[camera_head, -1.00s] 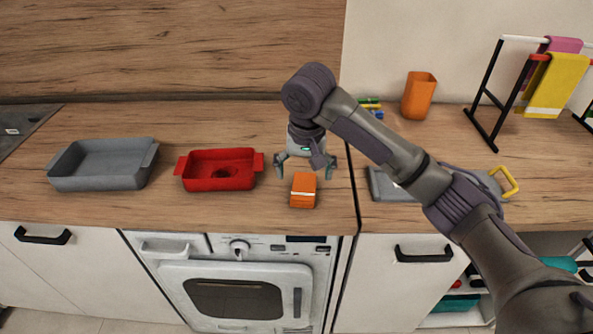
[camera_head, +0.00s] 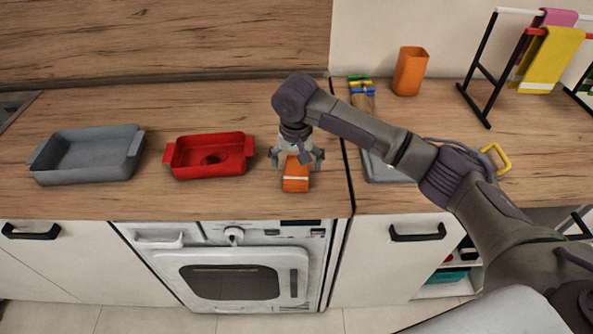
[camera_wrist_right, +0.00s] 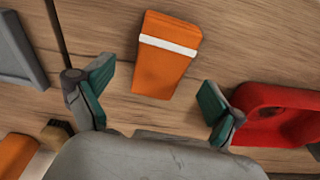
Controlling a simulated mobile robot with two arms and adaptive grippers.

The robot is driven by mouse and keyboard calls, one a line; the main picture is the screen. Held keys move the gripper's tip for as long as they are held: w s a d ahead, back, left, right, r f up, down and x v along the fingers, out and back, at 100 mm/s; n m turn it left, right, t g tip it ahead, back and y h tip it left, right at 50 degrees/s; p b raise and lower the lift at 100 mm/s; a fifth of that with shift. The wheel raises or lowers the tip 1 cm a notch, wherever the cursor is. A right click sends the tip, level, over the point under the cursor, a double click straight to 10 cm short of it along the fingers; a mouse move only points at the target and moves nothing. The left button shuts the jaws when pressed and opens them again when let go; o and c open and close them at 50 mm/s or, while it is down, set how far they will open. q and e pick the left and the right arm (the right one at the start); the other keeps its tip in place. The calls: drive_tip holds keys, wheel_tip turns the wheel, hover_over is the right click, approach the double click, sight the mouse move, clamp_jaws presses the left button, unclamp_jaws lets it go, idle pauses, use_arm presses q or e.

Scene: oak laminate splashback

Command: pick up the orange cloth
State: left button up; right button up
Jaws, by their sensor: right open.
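The orange cloth (camera_head: 295,184) is a folded block with a white stripe, lying on the wooden counter near its front edge. In the right wrist view the cloth (camera_wrist_right: 163,62) lies ahead of the fingers, toward the top of the picture. My right gripper (camera_head: 296,162) is open and empty, just behind and above the cloth in the head view. In the wrist view the right gripper's green-padded fingers (camera_wrist_right: 155,100) are spread wide, and the cloth's near end shows between them. My left gripper is not in view.
A red baking dish (camera_head: 208,173) stands close left of the cloth, with a grey dish (camera_head: 88,173) farther left. A grey board (camera_head: 384,171) lies to the right. An orange cup (camera_head: 410,70) and a towel rack (camera_head: 481,70) stand at the back right.

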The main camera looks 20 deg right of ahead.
sight(297, 169)
wheel_tip(297, 169, down, 2)
drive_tip(key=shift+w+f, duration=0.15)
drive_tip(key=shift+f, duration=0.1)
drive_tip(key=shift+w+d+f, duration=0.1)
drive_tip(key=shift+f, duration=0.2)
drive_tip(key=c, duration=1.2)
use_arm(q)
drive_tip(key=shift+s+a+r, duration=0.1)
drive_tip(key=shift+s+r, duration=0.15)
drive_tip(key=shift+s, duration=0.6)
use_arm(e)
drive_tip(key=shift+r, duration=0.1)
drive_tip(key=shift+c, duration=0.2)
drive_tip(key=shift+r, duration=0.65)
wheel_tip(297, 169, up, 3)
drive_tip(key=shift+f+b, duration=0.15)
drive_tip(key=shift+b, duration=0.25)
use_arm(q)
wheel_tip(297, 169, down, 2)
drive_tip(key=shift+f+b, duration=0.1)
drive_tip(key=shift+b, duration=0.45)
use_arm(e)
drive_tip(key=s+d+r, duration=0.5)
drive_tip(key=s+r, duration=0.1)
drive_tip(key=s, duration=0.4)
drive_tip(key=shift+s+d+r, duration=0.2)
drive_tip(key=shift+d+r, duration=0.05)
drive_tip(key=shift+r, duration=0.15)
